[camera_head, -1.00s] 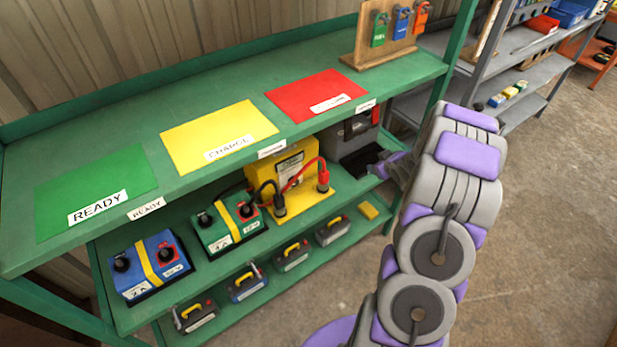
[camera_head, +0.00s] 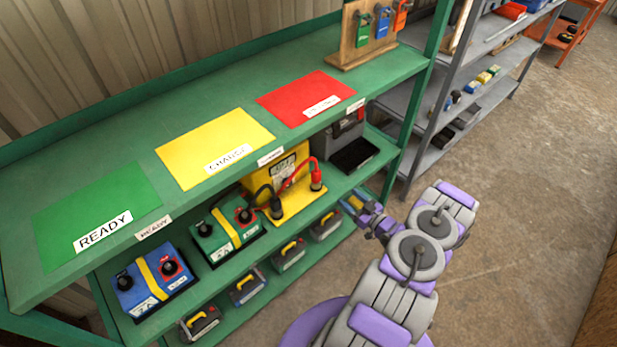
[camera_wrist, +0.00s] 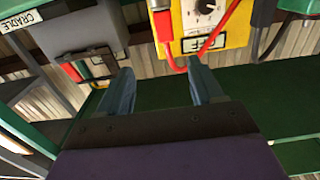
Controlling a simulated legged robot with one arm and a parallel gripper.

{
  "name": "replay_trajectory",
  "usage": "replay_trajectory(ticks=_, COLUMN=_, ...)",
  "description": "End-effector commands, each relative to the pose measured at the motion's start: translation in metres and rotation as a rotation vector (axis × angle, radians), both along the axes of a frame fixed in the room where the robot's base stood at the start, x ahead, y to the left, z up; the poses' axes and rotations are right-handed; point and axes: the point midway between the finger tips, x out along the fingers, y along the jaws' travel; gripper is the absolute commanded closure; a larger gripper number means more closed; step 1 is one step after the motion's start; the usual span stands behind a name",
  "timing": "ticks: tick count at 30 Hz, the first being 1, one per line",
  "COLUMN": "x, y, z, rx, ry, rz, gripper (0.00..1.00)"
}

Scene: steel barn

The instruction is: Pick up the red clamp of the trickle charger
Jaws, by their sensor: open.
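The yellow trickle charger (camera_head: 268,182) stands on the middle shelf, with a red and a black cable. Its red clamp (camera_head: 316,180) stands upright at the right end of the yellow base. The black clamp (camera_head: 276,208) stands at the front left of that base. My gripper (camera_head: 362,208) is open and empty at the shelf's front edge, right of the red clamp and apart from it. In the wrist view my two fingers (camera_wrist: 160,72) are spread, with the red clamp (camera_wrist: 163,28) beyond them and the yellow charger (camera_wrist: 208,30) to its right.
A grey cradle unit (camera_head: 342,140) stands behind and right of the charger. Green (camera_head: 228,230) and blue (camera_head: 150,282) batteries stand to the left. The green top shelf (camera_head: 120,150) overhangs the charger. Open floor (camera_head: 500,250) lies right.

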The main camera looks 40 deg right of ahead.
Motion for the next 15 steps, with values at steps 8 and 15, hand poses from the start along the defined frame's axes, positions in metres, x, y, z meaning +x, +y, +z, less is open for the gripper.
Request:
replay_trajectory(ticks=8, x=0.034, y=0.008, z=-0.001, rx=0.003, ry=-0.011, rz=0.006, gripper=0.34)
replay_trajectory(ticks=15, x=0.081, y=0.012, z=-0.002, rx=0.002, ry=-0.010, rz=0.005, gripper=0.34)
